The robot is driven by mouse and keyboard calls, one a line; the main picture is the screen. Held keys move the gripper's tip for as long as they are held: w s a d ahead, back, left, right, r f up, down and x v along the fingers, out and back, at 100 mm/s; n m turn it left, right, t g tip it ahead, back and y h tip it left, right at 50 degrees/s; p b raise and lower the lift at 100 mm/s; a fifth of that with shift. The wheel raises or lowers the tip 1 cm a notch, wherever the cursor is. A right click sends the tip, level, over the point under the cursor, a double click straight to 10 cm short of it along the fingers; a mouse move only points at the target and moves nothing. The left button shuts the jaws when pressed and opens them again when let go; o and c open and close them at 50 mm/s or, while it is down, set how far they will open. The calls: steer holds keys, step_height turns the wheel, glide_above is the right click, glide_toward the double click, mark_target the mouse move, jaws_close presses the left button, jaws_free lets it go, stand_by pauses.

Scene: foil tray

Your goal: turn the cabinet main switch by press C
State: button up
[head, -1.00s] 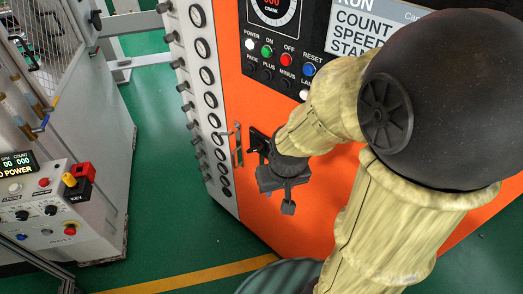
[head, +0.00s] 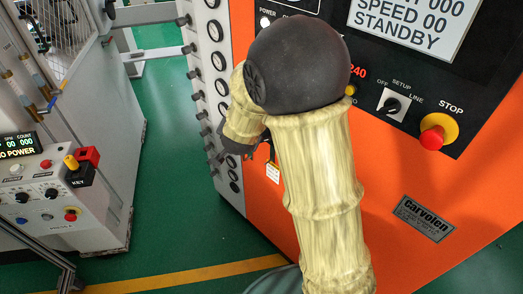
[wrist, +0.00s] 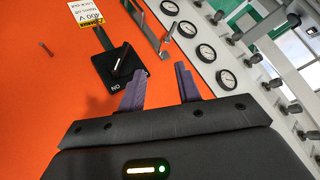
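The cabinet main switch (wrist: 120,68) is a black plate with a dark rotary knob on the orange cabinet front. The knob bears a white line, and an ON mark shows upside down on the plate. My gripper (wrist: 162,69) is open, its two purple-grey fingers apart with nothing between them. In the wrist view the left finger overlaps the plate's right edge, and the knob lies left of both fingers. Whether the finger touches the plate I cannot tell. In the head view my arm hides the switch and the fingertips.
A yellow and white 400 V label (wrist: 90,18) is by the switch. A metal door handle (wrist: 160,30) and a column of round gauges (wrist: 205,53) lie to the right. The head view shows a red stop button (head: 432,138) and a console with a key switch (head: 78,170).

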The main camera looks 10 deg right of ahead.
steer(key=w+a+f+m+t+h+b, duration=0.2)
steer(key=w+a+f+m+h+b, duration=0.25)
steer(key=f+m+h, duration=0.3)
steer(key=s+a+f+m+g+h+b, duration=0.2)
steer(key=s+f+m+h+b, duration=0.2)
steer(key=s+m+h, duration=0.1)
steer(key=shift+s+f+h, duration=0.35)
steer(key=shift+s+h, duration=0.4)
steer(key=shift+s, duration=0.25)
steer(key=shift+m, duration=0.25)
steer(key=p, duration=0.3)
glide_toward(263, 141)
steer(key=x, duration=0.9)
steer(key=shift+w+d+f, duration=0.15)
steer(key=shift+w, duration=0.1)
steer(key=shift+c, duration=0.2)
